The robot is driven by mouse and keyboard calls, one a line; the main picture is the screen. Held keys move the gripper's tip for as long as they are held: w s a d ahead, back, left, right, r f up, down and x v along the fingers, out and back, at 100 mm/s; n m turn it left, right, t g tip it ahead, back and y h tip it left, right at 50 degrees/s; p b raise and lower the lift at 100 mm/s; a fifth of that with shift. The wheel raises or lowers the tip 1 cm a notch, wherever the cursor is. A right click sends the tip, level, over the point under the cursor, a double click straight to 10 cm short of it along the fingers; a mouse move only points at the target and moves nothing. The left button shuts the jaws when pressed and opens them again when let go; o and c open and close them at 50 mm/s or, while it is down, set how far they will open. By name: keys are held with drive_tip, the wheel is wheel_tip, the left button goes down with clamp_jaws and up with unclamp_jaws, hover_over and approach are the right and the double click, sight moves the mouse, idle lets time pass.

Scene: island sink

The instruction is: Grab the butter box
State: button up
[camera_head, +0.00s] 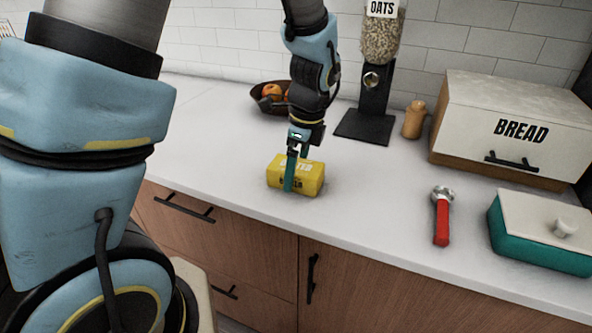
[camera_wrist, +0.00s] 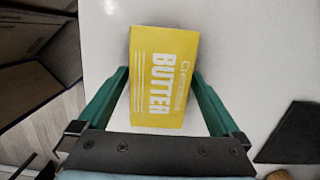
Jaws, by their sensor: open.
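The yellow butter box (camera_head: 308,179) lies on the white counter near its front edge, and its printed face shows in the wrist view (camera_wrist: 165,78). My gripper (camera_head: 290,178) points down at the box, with one green finger in front of its near side. In the wrist view my gripper's (camera_wrist: 160,88) two green fingers stand on either side of the box, open. The left finger is close to the box's left side and the right finger is close to its right side. I cannot tell whether either finger touches it.
Behind stand a fruit bowl (camera_head: 269,105), an oats dispenser (camera_head: 376,85) and a wooden shaker (camera_head: 414,119). To the right are a red-handled tool (camera_head: 441,220), a bread box (camera_head: 505,135) and a teal dish with a white lid (camera_head: 540,245). The counter around the butter box is clear.

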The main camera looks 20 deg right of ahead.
drive_tip(key=shift+f, duration=0.3)
drive_tip(key=shift+c, duration=0.2)
drive_tip(key=c, duration=1.4)
